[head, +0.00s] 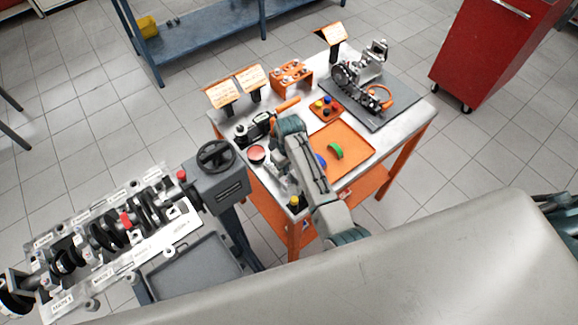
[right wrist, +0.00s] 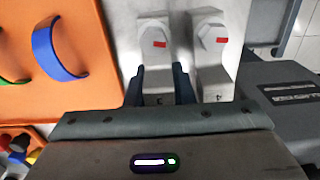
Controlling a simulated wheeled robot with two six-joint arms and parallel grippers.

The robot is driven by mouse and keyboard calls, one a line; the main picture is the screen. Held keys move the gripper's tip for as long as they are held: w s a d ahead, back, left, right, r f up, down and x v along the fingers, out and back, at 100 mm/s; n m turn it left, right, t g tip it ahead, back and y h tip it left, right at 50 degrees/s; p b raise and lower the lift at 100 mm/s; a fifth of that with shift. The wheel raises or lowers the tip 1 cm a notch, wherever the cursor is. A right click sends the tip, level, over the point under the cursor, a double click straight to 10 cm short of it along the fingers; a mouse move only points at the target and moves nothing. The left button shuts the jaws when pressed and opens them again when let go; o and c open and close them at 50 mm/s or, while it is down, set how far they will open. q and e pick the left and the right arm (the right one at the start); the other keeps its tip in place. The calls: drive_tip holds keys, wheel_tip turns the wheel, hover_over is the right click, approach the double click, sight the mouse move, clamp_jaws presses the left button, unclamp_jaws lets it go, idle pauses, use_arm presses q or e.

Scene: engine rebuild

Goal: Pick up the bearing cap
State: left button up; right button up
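Two light grey metal bearing caps with red marks stand side by side on the table. In the right wrist view these are the left cap (right wrist: 157,42) and the right cap (right wrist: 213,42). My right gripper (right wrist: 160,80) has its two dark fingers apart, one on each side of the left cap's lower block. The gaps are very small, and I cannot tell whether the fingers touch it. The cap appears to rest on the table beside its neighbour. In the head view my right gripper (head: 281,172) is low at the table's left front edge, mostly hidden by my arm. My left gripper is not in view.
An orange tray (head: 352,138) with green and blue shells lies beside the caps. A yellow-topped bottle (head: 295,203) stands close by. The engine stand's grey box (head: 218,182) is just left of the table. A crankshaft block (head: 105,235) lies further left.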

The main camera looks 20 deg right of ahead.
clamp_jaws()
drive_tip(key=shift+r, duration=0.15)
drive_tip(key=shift+w+r, duration=0.1)
drive_tip(key=shift+r, duration=0.2)
wheel_tip(320, 180, up, 8)
drive_tip(key=b, duration=0.3)
drive_tip(key=shift+r, duration=0.65)
